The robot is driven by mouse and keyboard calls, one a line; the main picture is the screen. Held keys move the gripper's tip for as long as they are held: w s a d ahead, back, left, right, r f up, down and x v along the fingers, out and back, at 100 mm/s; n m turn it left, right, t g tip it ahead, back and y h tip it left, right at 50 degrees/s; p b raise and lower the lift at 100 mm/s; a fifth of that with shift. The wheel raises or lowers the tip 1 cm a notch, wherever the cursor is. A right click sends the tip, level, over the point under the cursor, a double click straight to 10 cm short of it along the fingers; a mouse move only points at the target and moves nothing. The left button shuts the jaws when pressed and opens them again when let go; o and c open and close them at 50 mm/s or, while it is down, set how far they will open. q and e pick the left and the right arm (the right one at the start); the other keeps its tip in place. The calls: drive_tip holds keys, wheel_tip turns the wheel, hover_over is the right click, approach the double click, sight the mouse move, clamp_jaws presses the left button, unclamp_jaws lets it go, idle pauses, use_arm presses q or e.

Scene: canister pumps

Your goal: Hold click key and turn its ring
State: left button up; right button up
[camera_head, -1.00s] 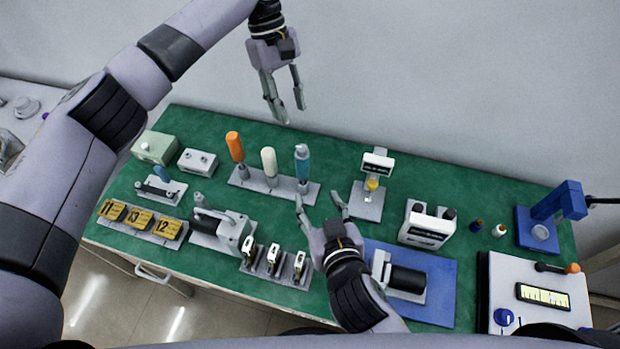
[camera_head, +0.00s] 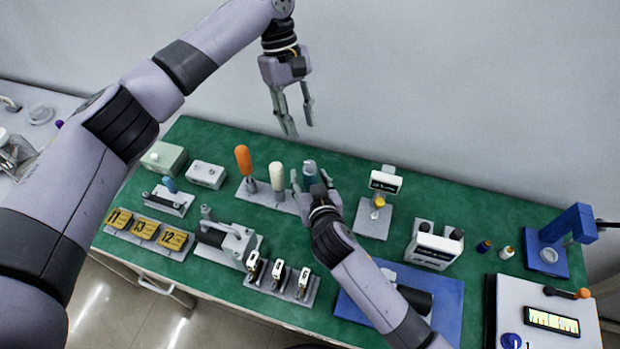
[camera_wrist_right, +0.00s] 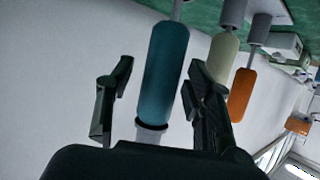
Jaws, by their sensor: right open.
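The click key with a teal handle (camera_wrist_right: 166,70) stands upright in the stand (camera_head: 245,196), at its right end, beside a white-handled tool (camera_head: 277,176) and an orange-handled tool (camera_head: 243,160). In the wrist view its pale ring (camera_wrist_right: 151,135) shows at the handle's end nearest the palm. My right gripper (camera_head: 310,172) is open, with its fingers on either side of the teal handle; a gap shows on the left side, and contact on the right cannot be told. My left gripper (camera_head: 300,130) is open and empty, high above the table's back edge.
A small stand with a yellow part (camera_head: 377,209) and a white box with dark knobs (camera_head: 434,247) stand to the right. Several metal pieces (camera_head: 278,277) stand in front. A blue mat (camera_head: 448,298) lies under my right forearm. The wall is behind.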

clamp_jaws()
idle(0.7)
use_arm(q)
drive_tip(key=shift+o, duration=0.4)
